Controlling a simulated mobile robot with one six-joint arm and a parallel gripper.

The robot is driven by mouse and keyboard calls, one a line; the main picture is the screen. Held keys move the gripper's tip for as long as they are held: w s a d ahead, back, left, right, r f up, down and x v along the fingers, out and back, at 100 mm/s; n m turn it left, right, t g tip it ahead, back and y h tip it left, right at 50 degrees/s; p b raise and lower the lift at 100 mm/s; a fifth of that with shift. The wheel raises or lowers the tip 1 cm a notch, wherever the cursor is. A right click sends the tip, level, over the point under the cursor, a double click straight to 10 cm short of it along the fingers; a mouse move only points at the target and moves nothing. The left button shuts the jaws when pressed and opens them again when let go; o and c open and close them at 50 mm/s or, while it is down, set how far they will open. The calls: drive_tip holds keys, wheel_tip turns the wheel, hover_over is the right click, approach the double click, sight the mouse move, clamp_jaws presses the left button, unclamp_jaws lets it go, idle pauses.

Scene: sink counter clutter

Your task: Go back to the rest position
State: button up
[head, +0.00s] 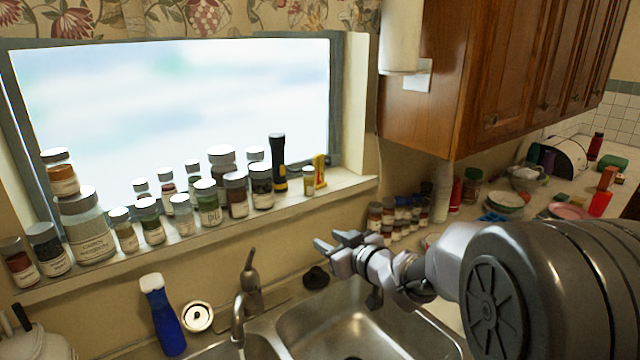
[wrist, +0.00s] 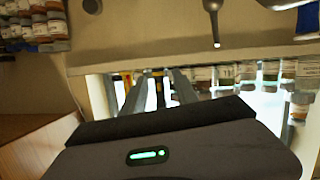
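My gripper (head: 332,242) is raised over the sink, in front of the window sill, with its fingers pointing left toward the window. In the wrist view my gripper (wrist: 158,88) shows two grey fingers spread apart, with nothing held between them. The wrist view is upside down, and the sill items show beyond the fingertips. My arm reaches in from the right in the head view.
A steel sink (head: 350,325) with a faucet (head: 245,290) lies below. Several spice jars (head: 208,202) and a black flashlight (head: 278,165) line the sill. A blue bottle (head: 163,318) stands left. A wooden cabinet (head: 470,75) hangs at upper right. More jars (head: 400,215) stand behind my arm.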

drive_tip(key=s+d+r+m+h+b, duration=0.25)
drive_tip(key=s+d+m+h, duration=0.45)
drive_tip(key=s+d, duration=0.5)
drive_tip(key=s+f+m+g+b, duration=0.1)
drive_tip(key=s+f+g, duration=0.1)
drive_tip(key=s, duration=0.6)
drive_tip(key=s+a+f+m+g+y+b, duration=0.1)
drive_tip(key=s+f+m+g, duration=0.1)
drive_tip(key=s+f, duration=0.3)
drive_tip(key=s+a+f+m+g+b, duration=0.1)
drive_tip(key=s+f+m+g+b, duration=0.1)
drive_tip(key=s, duration=1.1)
drive_tip(key=shift+s+a+f+g, duration=0.15)
drive_tip(key=shift+a+f+g, duration=0.2)
drive_tip(key=shift+f, duration=0.35)
drive_tip(key=shift+o, duration=0.4)
drive_tip(key=shift+d, duration=0.15)
